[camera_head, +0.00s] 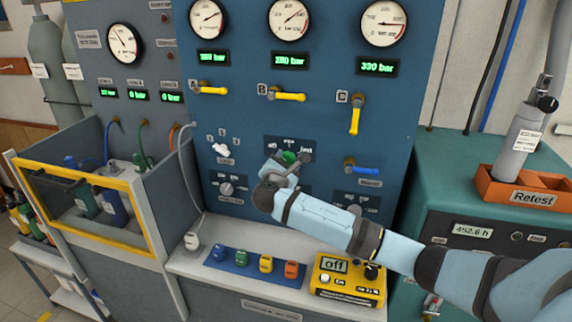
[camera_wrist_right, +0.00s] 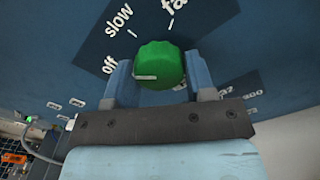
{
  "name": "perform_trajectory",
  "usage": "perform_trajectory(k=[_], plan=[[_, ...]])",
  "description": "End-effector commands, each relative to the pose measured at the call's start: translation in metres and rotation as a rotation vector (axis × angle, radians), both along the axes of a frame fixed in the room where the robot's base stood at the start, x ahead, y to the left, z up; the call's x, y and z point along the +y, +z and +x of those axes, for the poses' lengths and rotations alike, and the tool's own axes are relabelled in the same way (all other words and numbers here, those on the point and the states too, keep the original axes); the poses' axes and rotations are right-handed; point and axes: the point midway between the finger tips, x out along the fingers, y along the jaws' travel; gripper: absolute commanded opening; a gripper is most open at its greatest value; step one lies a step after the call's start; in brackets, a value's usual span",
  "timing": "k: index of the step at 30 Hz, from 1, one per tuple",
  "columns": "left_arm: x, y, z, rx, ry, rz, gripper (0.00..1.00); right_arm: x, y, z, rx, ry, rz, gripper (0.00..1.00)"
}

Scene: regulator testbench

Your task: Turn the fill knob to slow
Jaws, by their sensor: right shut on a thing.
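The green fill knob (camera_head: 290,157) sits on a dark label plate on the blue panel, below the gauges. In the right wrist view the knob (camera_wrist_right: 160,66) shows large, with the words off, slow and part of fast around its upper side. A short pale mark lies across the left part of its face, its left end toward the off side. My right gripper (camera_head: 286,161) is shut on the knob. In the right wrist view the fingers of the gripper (camera_wrist_right: 158,80) stand on either side of it. My left gripper is not in view.
Yellow valve handles A, B and C (camera_head: 355,119) are above the knob, and a blue handle (camera_head: 363,169) is to its right. Below, the ledge holds several coloured caps (camera_head: 241,257) and a yellow box (camera_head: 348,282) reading off. An orange Retest bin (camera_head: 530,186) stands at the right.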

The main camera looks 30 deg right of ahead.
Motion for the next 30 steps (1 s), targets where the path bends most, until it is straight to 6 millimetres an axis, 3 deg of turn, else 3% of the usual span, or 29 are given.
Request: perform_trajectory(k=[18, 30], plan=[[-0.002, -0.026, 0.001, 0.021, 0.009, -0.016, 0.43, 0.001, -0.003, 0.000, -0.423, -0.001, 0.364, 0.26], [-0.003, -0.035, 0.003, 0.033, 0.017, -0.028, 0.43, 0.001, -0.001, 0.001, -0.578, -0.001, 0.495, 0.26]])
